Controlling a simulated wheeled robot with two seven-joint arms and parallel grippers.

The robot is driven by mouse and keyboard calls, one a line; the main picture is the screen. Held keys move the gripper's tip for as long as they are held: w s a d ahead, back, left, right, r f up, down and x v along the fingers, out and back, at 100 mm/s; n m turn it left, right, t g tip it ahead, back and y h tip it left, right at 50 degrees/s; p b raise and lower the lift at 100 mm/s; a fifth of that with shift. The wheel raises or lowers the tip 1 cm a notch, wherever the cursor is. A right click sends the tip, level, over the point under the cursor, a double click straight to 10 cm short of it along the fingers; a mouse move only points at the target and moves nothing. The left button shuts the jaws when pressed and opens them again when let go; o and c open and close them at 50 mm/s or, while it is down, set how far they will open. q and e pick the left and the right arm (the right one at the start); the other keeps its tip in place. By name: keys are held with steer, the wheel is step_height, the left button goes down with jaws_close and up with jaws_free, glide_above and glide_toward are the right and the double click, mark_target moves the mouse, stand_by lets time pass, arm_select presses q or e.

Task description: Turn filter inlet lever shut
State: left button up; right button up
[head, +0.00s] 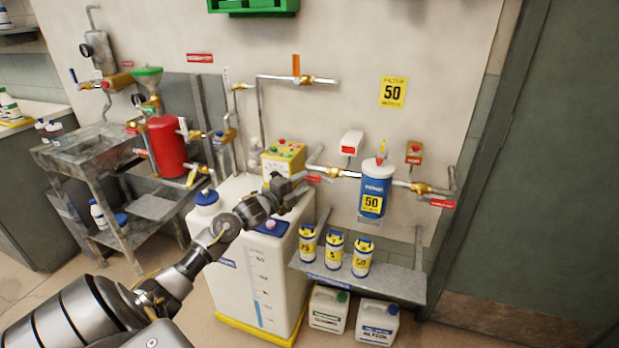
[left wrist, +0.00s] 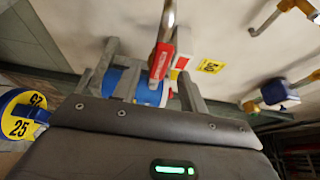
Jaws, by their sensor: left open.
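The blue filter housing (head: 374,190) with a "50" label hangs on the wall pipe. The brass inlet valve (head: 336,171) is on its left, and the red-gripped inlet lever (head: 314,179) points left from it, roughly along the pipe. My left gripper (head: 301,181) is open at the lever's free end. In the left wrist view, the red lever grip (left wrist: 161,60) shows between the two spread fingers of my left gripper (left wrist: 148,85), with part of the blue housing (left wrist: 150,92) behind. I cannot tell whether a finger touches the lever. My right gripper is out of view.
A second red lever (head: 442,203) is on the outlet side. A white tank (head: 250,265) stands below my left arm, with a yellow box (head: 284,158) behind. A shelf (head: 400,283) holds small labelled canisters; two jugs stand below. A yellow "50" sign (head: 393,93) is above.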

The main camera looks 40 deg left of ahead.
mark_target(309, 179)
arm_select(q)
steer(key=shift+w, duration=2.4)
jaws_close()
